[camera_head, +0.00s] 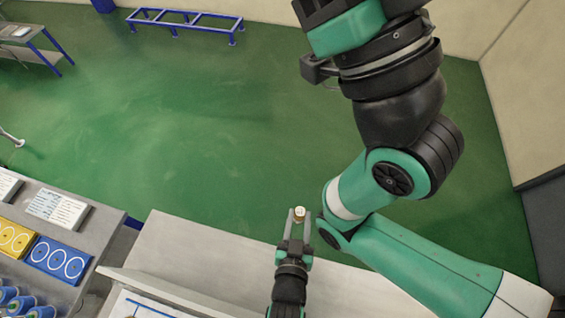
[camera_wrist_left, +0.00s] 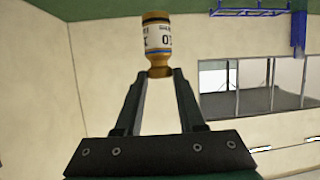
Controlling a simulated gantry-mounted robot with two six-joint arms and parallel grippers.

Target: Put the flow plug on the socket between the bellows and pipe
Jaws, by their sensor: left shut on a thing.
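My left gripper (camera_head: 296,226) is shut on a small brass plug with a white label band (camera_head: 299,213); it appears to be the flow plug. In the left wrist view, the plug (camera_wrist_left: 157,42) stands upright at the tips of the two fingers (camera_wrist_left: 158,75), its narrow brass neck between them and its labelled body beyond. The label shows dark print, only partly readable. The gripper holds it out past the grey bench, with green floor behind it in the head view. The socket, bellows and pipe cannot be made out in either view. My right gripper is out of view.
A grey bench (camera_head: 190,250) runs along the bottom, with a white board with blue lines (camera_head: 140,307) partly in view. At left are yellow (camera_head: 14,238) and blue (camera_head: 57,262) ringed panels, sign plates and blue cylinders (camera_head: 40,311). My right arm fills the right side.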

